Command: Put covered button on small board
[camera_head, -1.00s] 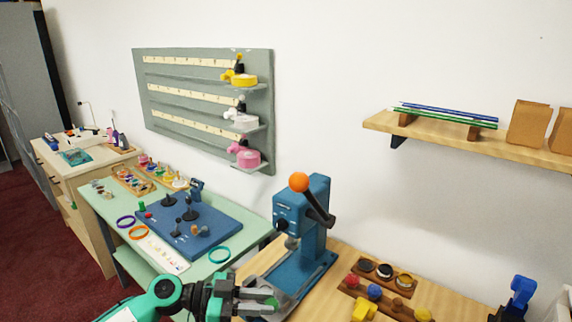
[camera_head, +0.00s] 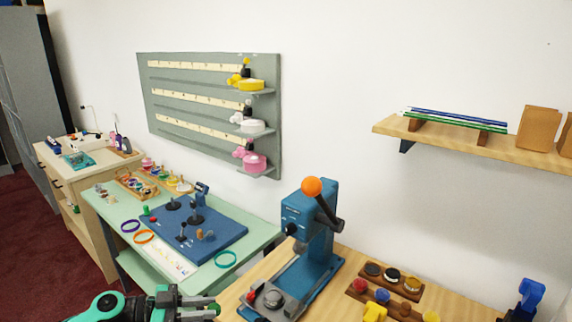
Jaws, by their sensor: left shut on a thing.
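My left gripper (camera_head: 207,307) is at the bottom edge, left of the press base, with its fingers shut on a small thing. That thing is mostly hidden, so I cannot tell whether it is the covered button. A blue press (camera_head: 317,232) with an orange-knobbed lever stands on the wooden counter. A round silver die (camera_head: 272,299) sits at the front of its base. No board is clearly marked as the small board. A narrow pale board or card (camera_head: 170,259) with small marks lies at the front of the green table. My right gripper is not in view.
The green table (camera_head: 250,246) left of the counter holds a blue mat (camera_head: 224,234) with dark tools, and several coloured rings. Wooden holders (camera_head: 385,295) with round pieces and coloured knobs stand right of the press. A shelf (camera_head: 470,142) hangs on the wall.

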